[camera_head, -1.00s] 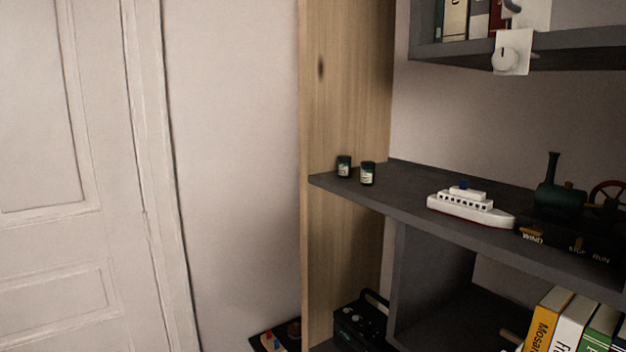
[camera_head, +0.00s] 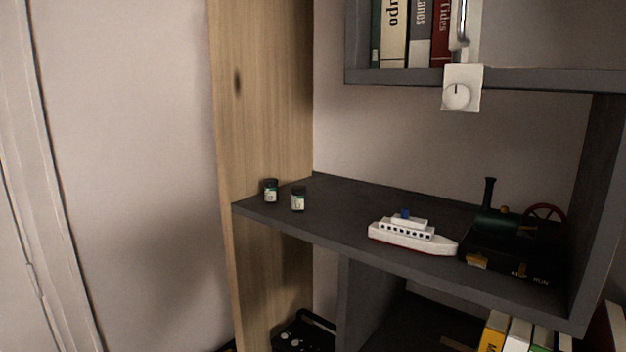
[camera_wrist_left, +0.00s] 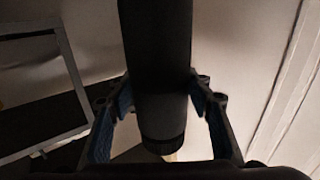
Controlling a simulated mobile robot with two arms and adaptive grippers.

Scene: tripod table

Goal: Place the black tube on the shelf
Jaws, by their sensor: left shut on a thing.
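The black tube (camera_wrist_left: 160,70) shows in the left wrist view, large and dark, running from the top edge down between the fingers of my left gripper (camera_wrist_left: 160,110). The gripper is shut on it, with blue pads on either side. The tube's lower end has a ridged rim. The dark grey shelf (camera_head: 340,205) is in the head view, right of centre, with bare surface between its small jars and toy boat. Neither gripper nor the tube shows in the head view.
Two small jars (camera_head: 298,199) stand at the shelf's left end. A white toy boat (camera_head: 412,236) and a toy steam engine (camera_head: 510,235) stand further right. An upper shelf (camera_head: 500,80) holds books, with a white knob box (camera_head: 461,88) at its edge. A wooden panel (camera_head: 262,110) bounds the left.

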